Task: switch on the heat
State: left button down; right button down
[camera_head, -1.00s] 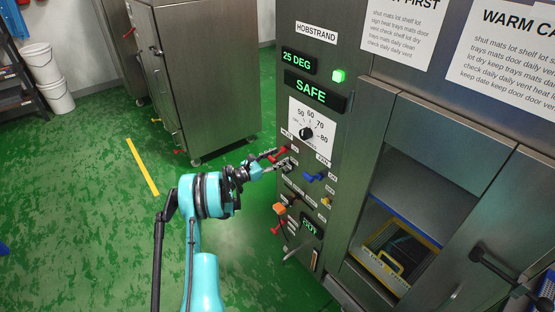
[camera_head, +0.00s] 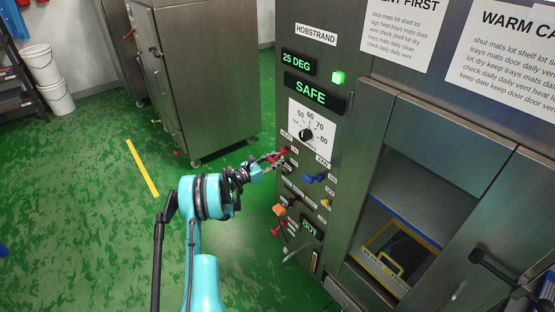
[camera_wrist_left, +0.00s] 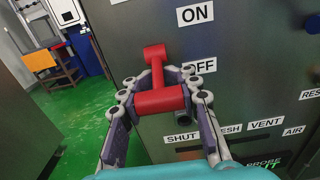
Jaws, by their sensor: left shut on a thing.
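The red heat switch lever (camera_wrist_left: 158,70) is on the steel cabinet's front panel, between an ON label (camera_wrist_left: 197,12) above and an OFF label (camera_wrist_left: 200,66) at its right. Its thick crossbar is toward me. My left gripper (camera_wrist_left: 162,92) is shut on the red lever, a finger at either side of the bar. In the head view the lever (camera_head: 283,152) shows small, partly hidden by my left gripper (camera_head: 270,160). The displays read 25 DEG (camera_head: 298,63) and SAFE (camera_head: 311,92). A green lamp (camera_head: 338,77) is lit. My right gripper is not in view.
Close by on the panel are a black dial (camera_head: 306,134), a blue handle (camera_head: 314,178), an orange knob (camera_head: 279,209) and a lower display (camera_head: 311,228). An open compartment holds a yellow-rimmed tray (camera_head: 384,262). Green floor (camera_head: 90,200) at the left is clear.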

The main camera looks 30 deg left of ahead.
pick_arm(q)
jog(key=shift+r, duration=0.1)
jog(key=shift+s+r+g+y+p, duration=0.15)
jog(key=shift+r+g+y+p, duration=0.2)
jog(key=shift+g+p, duration=0.5)
jog(key=r+g+y+p, duration=0.1)
jog(key=g+p, duration=0.2)
jog(key=shift+s+a+r+p, duration=0.1)
jog(key=shift+r+p, duration=0.1)
jog(key=shift+p, duration=0.15)
jog(key=g+p, duration=0.1)
jog(key=g+y+p, duration=0.1)
jog(key=shift+r+g+p, duration=0.3)
jog(key=shift+r+g, duration=0.05)
jog(key=shift+r, duration=0.05)
jog(key=shift+r+g+y+p, duration=0.2)
jog(key=shift+g+y+p, duration=0.4)
jog(key=shift+g, duration=0.2)
jog(key=c, duration=1)
grip_release()
jog(key=shift+c, duration=0.2)
